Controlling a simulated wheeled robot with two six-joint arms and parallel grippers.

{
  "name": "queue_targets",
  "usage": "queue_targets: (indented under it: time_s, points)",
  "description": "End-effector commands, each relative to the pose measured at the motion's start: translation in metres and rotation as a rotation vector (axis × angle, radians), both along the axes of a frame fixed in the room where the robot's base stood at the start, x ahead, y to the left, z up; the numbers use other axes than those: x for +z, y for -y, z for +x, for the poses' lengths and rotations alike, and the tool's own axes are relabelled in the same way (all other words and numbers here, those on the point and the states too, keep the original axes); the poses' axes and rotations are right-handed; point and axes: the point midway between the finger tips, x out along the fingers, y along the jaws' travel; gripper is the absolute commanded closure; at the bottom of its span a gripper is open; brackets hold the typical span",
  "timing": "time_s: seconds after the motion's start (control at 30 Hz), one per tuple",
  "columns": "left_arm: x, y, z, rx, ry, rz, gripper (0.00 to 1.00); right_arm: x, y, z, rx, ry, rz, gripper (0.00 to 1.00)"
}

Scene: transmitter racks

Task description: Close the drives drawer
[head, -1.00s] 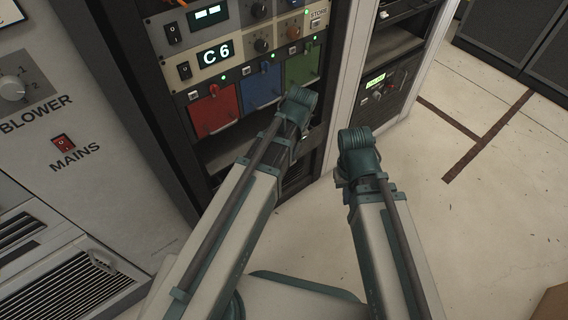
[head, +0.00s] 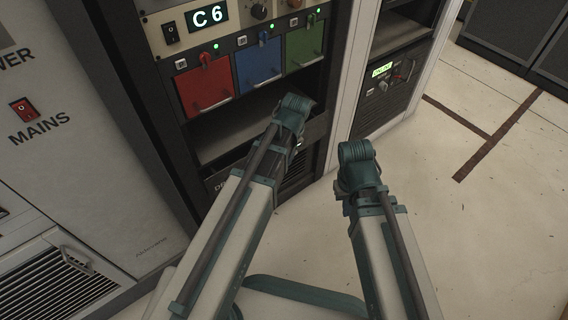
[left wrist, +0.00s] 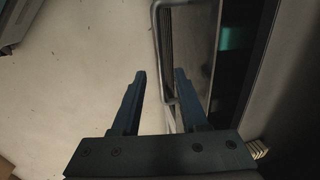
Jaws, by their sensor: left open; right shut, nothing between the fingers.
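The drives drawer has a dark front (head: 215,180) low in the rack, below the coloured modules; part of a label starting with "D" shows. My left arm hides most of it. In the left wrist view a dark panel (left wrist: 202,45) stands apart from the rack, with a gap and something teal behind it. A metal bar handle (left wrist: 157,40) runs along the panel. My left gripper (left wrist: 160,74) is open, and the handle's lower end appears between its fingers; contact cannot be told. My right gripper is shut and empty beside my right arm (head: 358,170), its fingers mostly hidden.
Red (head: 204,88), blue (head: 258,66) and green (head: 304,46) modules sit above a dark recess. A grey cabinet (head: 95,190) with a red mains switch (head: 24,109) stands at left. The pale floor (head: 490,220) at right is clear.

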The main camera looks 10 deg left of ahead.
Motion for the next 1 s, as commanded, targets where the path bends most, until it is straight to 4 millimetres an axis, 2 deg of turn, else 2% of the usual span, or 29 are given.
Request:
queue_targets:
  time_s: [0.03, 0.1, 0.43, 0.7, 1.0]
  points:
    - [-0.0099, -0.0009, 0.0009, 0.001, 0.0, 0.0, 0.56, -0.01, 0.0, 0.0, -0.001, 0.0, 0.0, 1.0]
    - [-0.0134, -0.0017, 0.0015, 0.0, 0.0, 0.0, 0.56, -0.0134, 0.0, 0.0, -0.003, 0.0, 0.0, 1.0]
    - [-0.0137, -0.0024, 0.0018, 0.0, 0.0, 0.0, 0.56, -0.0136, 0.0, -0.0001, -0.004, 0.0, 0.0, 1.0]
    - [-0.0137, -0.0024, 0.0017, 0.0, 0.0, 0.0, 1.0, -0.0137, 0.0, -0.0001, -0.004, 0.0, 0.0, 1.0]
    - [-0.0137, -0.0023, 0.0017, 0.0, 0.0, 0.0, 1.0, -0.0137, 0.0, -0.0001, -0.004, 0.0, 0.0, 1.0]
